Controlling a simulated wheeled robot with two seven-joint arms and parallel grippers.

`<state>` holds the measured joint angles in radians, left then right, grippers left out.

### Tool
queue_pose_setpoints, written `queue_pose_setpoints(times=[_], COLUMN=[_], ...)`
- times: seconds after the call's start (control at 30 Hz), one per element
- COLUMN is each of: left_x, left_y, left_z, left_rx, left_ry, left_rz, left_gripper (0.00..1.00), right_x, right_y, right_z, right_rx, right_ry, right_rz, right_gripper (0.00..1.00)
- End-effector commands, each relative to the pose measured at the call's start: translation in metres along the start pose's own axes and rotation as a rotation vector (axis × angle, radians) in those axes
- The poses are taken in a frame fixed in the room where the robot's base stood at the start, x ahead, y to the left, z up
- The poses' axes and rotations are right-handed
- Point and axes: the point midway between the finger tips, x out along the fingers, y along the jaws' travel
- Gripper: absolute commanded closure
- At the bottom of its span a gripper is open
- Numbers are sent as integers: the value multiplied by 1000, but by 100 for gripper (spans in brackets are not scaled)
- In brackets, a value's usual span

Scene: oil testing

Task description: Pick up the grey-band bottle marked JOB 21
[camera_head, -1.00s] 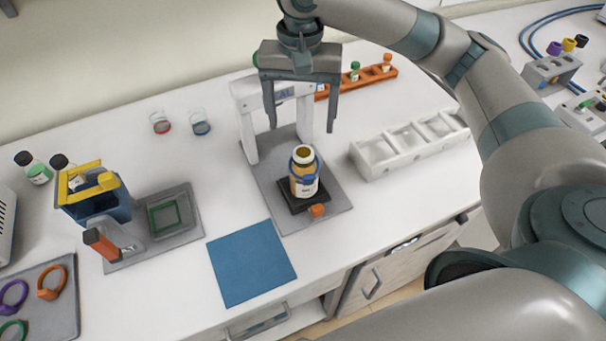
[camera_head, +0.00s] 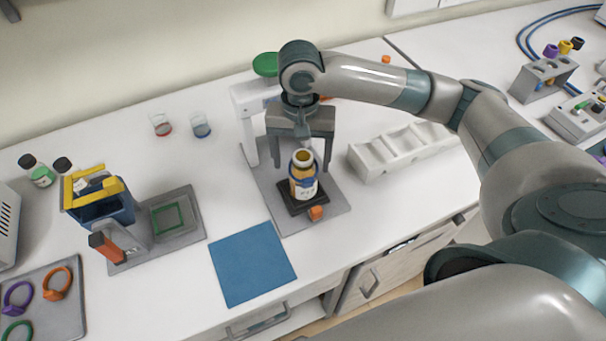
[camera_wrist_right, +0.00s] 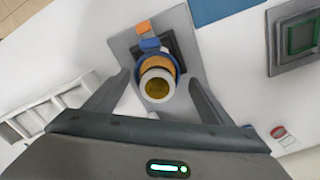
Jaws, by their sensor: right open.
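An open amber bottle (camera_head: 303,185) with a white label and a blue collar stands upright on a small black platform (camera_head: 289,200). I cannot read its label or make out a grey band. In the right wrist view the bottle (camera_wrist_right: 157,84) shows from above, its white mouth uncapped. My right gripper (camera_head: 301,166) points down, open, just behind and above the bottle in the head view. In the right wrist view its fingers (camera_wrist_right: 160,92) lie on either side of the bottle, with gaps visible. My left gripper is out of view.
A white frame (camera_head: 247,125) stands close behind the gripper on a grey base plate (camera_head: 325,215). A white slotted rack (camera_head: 400,150) is to the right. A blue mat (camera_head: 252,265) lies front left. Two dark-capped bottles (camera_head: 42,178) stand far left by a yellow-topped device (camera_head: 95,190).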

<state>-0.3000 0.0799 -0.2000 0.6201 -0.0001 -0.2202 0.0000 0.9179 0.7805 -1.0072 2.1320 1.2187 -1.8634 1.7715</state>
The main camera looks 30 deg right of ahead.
Motion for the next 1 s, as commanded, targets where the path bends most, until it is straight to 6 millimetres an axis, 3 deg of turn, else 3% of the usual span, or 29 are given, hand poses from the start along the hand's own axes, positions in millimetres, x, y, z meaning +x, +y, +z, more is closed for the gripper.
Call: queue_pose_setpoints(times=[0.57,0.8,1.0], left_x=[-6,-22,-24], left_y=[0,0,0], left_z=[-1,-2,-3], left_rx=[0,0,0], left_ry=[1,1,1], left_rz=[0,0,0], left_gripper=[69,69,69], right_x=[12,37,57], right_y=[1,5,4], right_z=[1,6,5], right_rx=[0,0,0], right_ry=[-1,-2,0], right_rz=[2,4,1], right_gripper=[24,24,24])
